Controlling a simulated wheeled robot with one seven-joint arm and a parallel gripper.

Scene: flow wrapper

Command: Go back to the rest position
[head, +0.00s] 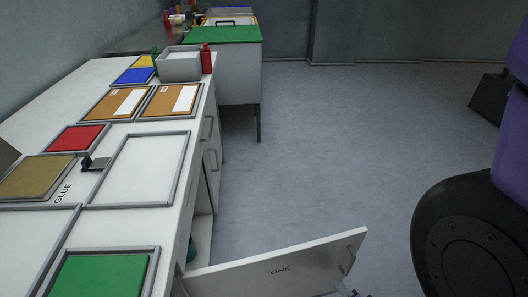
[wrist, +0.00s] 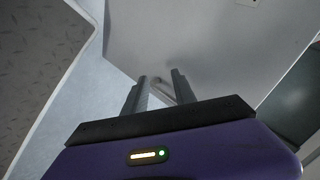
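My gripper (wrist: 160,82) shows in the wrist view with its two grey fingers apart. A thin bar, which looks like the door handle, shows between or just beyond the fingertips; I cannot tell whether they touch it. In the head view a cabinet door (head: 255,272) marked ONE stands swung open from the counter, with its handle (head: 347,262) near the free edge. Only a small dark bit at the bottom edge, below that handle, may be my gripper. In the wrist view the grey door panel (wrist: 215,45) fills the area ahead of the fingers.
The counter (head: 100,75) on the left carries framed trays, a red panel (head: 80,138), a grey bin (head: 180,66) and a red bottle (head: 206,60). A green-topped cabinet (head: 222,35) stands beyond it. The floor (head: 320,150) in the middle is clear.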

